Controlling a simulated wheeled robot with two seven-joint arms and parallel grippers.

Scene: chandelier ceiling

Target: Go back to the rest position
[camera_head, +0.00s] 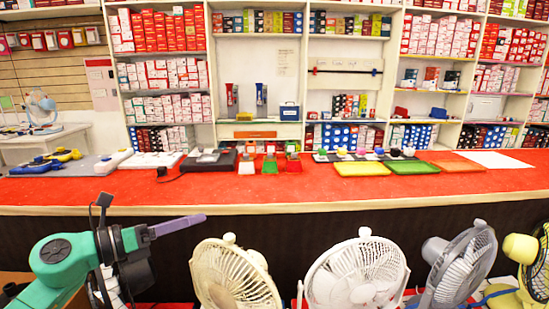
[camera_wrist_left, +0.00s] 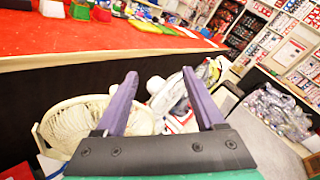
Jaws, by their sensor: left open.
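My left gripper (camera_head: 178,226) shows at the lower left in the head view, on a green and black arm, with its purple fingers pointing right in front of the counter. In the left wrist view its two purple fingers (camera_wrist_left: 158,100) stand wide apart with nothing between them. The gripper is open and empty. Behind and below the fingers in that view are fans. My right gripper does not show in either view.
A red-topped counter (camera_head: 330,195) runs across the middle, with several trays and devices on it. Cream fans (camera_head: 235,278) and (camera_head: 355,275) a white fan, a grey fan (camera_head: 462,265) and a yellow fan (camera_head: 535,265) stand before it. Stocked shelves (camera_head: 260,50) line the back wall.

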